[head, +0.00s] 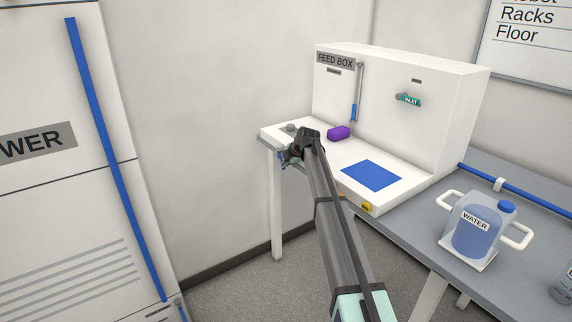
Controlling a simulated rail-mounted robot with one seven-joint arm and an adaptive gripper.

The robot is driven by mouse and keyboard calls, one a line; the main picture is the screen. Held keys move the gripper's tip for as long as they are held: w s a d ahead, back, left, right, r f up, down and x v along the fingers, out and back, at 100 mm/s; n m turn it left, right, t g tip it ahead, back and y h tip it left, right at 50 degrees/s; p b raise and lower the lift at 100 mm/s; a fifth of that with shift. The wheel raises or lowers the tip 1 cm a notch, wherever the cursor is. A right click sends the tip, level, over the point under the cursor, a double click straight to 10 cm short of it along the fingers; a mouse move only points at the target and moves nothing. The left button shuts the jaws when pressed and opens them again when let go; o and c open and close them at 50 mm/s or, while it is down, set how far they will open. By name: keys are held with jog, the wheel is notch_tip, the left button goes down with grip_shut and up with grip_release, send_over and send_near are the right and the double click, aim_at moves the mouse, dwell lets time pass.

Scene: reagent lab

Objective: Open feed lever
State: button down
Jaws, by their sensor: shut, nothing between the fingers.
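The white feed box (449,95) stands at the back, labelled FEED BOX. On its front panel hangs a thin grey lever (358,82) with a blue grip at its lower end, pointing about straight down. My arm reaches up from the bottom of the view to the left part of the box's white shelf. My gripper (287,158) is small and dark here, shut and empty near the shelf's front left edge. It is left of and lower than the lever in the picture, apart from it. The fingertips are hard to make out.
A purple block (338,132) and a blue mat (371,175) lie on the shelf. A teal INLET fitting (408,99) sticks out of the panel. A water jug (478,225) stands on the grey bench at right. A tall cabinet (60,190) with a blue bar is at left.

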jog(key=s+d+f+b+v, duration=0.1)
jog(key=s+f+v, duration=0.1)
jog(key=v, duration=1.1)
jog(key=shift+s+d+b, duration=0.2)
jog(key=shift+s+b, duration=0.05)
jog(key=shift+b, duration=0.05)
jog(key=shift+r, duration=0.1)
